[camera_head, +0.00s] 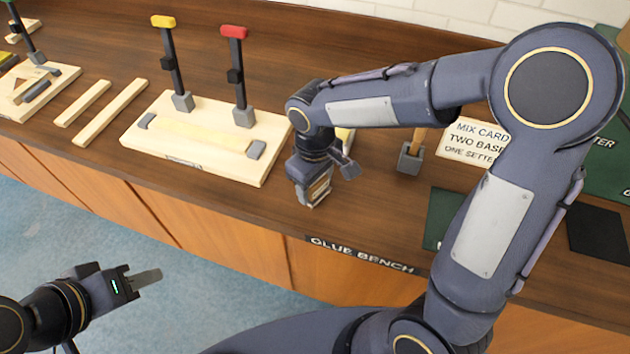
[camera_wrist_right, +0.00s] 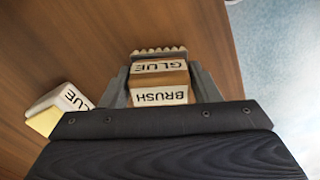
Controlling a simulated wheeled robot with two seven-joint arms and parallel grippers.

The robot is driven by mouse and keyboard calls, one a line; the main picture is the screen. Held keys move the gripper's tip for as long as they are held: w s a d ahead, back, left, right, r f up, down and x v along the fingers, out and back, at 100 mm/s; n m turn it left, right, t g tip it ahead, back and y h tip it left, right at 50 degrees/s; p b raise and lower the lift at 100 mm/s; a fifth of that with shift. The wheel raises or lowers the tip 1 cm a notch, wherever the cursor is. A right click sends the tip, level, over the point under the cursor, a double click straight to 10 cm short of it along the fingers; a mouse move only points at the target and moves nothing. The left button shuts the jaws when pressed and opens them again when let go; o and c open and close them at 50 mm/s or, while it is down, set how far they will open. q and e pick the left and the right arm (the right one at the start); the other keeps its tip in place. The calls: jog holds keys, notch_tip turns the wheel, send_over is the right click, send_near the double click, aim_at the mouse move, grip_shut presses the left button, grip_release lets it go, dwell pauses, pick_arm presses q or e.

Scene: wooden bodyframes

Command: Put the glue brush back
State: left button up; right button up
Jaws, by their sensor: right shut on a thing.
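The glue brush (camera_wrist_right: 160,80) shows in the right wrist view as a block with "GLUE" and "BRUSH" labels and a toothed bristle edge. My right gripper (camera_wrist_right: 160,88) is shut on it, one finger on each side. In the head view my right gripper (camera_head: 314,190) points down over the bench, near its front edge, with the brush (camera_head: 316,193) in its jaws. I cannot tell whether the brush touches the bench. My left gripper (camera_head: 143,279) is off the bench at lower left, over the floor; its finger gap is not clear.
A "GLUE" labelled thing (camera_wrist_right: 62,104) lies beside my right gripper. A grey holder with a wooden piece (camera_head: 411,157) stands right of it, before the mix card (camera_head: 474,138). A clamp board (camera_head: 205,150) with red and yellow handles is left. A "GLUE BENCH" sign (camera_head: 361,255) marks the edge.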

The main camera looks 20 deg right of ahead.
jog(key=shift+f, duration=0.1)
jog(key=o, duration=0.9)
notch_tip(320, 180, up, 12)
jog(key=s+d+f+m+t+y, duration=0.1)
jog(key=s+d+m+t, duration=0.1)
jog(key=s, duration=0.3)
jog(key=s+d+f+m+t+y, duration=0.1)
jog(key=s+d+m, duration=0.2)
jog(key=s+d, duration=0.1)
jog(key=s+d+f+m+t+y, duration=0.1)
jog(key=s+d+m+t, duration=0.1)
jog(key=s, duration=0.5)
jog(key=shift+s+d+f+m+t+y, duration=0.1)
jog(key=shift+d+f+m+t+y, duration=0.1)
jog(key=shift+d+m, duration=0.15)
jog(key=shift+d+f+m+t+y, duration=0.1)
jog(key=shift+d+m+y, duration=0.15)
jog(key=shift+m, duration=0.1)
